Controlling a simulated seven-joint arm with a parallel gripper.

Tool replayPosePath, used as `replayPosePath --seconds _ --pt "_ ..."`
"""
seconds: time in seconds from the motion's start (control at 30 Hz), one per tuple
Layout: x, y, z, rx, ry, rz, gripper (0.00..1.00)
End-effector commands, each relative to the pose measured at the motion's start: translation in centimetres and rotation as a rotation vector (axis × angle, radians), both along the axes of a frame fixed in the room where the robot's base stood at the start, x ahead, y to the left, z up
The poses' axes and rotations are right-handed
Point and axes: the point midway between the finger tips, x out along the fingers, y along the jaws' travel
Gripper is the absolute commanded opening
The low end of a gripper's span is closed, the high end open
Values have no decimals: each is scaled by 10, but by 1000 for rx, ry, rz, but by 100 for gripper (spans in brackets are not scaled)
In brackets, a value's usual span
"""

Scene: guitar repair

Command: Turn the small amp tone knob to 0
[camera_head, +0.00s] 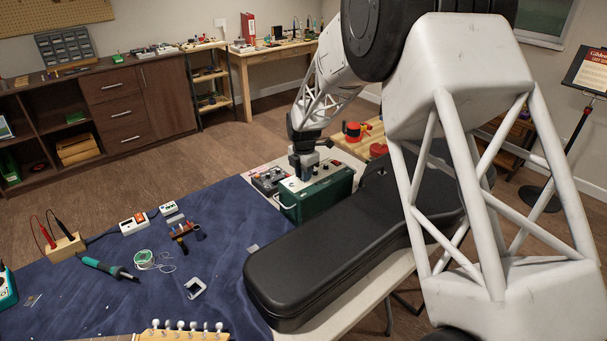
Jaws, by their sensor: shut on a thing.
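The small amp (323,194) is a dark green box with a light top panel at the far end of the work table. Several small knobs sit along its top panel. My gripper (303,176) points down onto the left part of that panel. It is shut on a knob there, which the fingers hide. I cannot tell the knob's label or where its pointer stands.
A black guitar case (340,245) lies right in front of the amp. A grey box with knobs (268,181) stands close to the amp's left. A blue cloth (225,285) holds a soldering iron (108,268), solder spool (145,259) and small parts. A guitar headstock (185,335) shows at the bottom edge.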

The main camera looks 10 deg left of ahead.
Motion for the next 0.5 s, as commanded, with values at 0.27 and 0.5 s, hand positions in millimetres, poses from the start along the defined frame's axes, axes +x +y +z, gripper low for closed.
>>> replayPosePath --seconds 0.27,0.5 --pt "0 0 1 1 -1 111 0" --pt "0 0 1 1 -1 133 0"
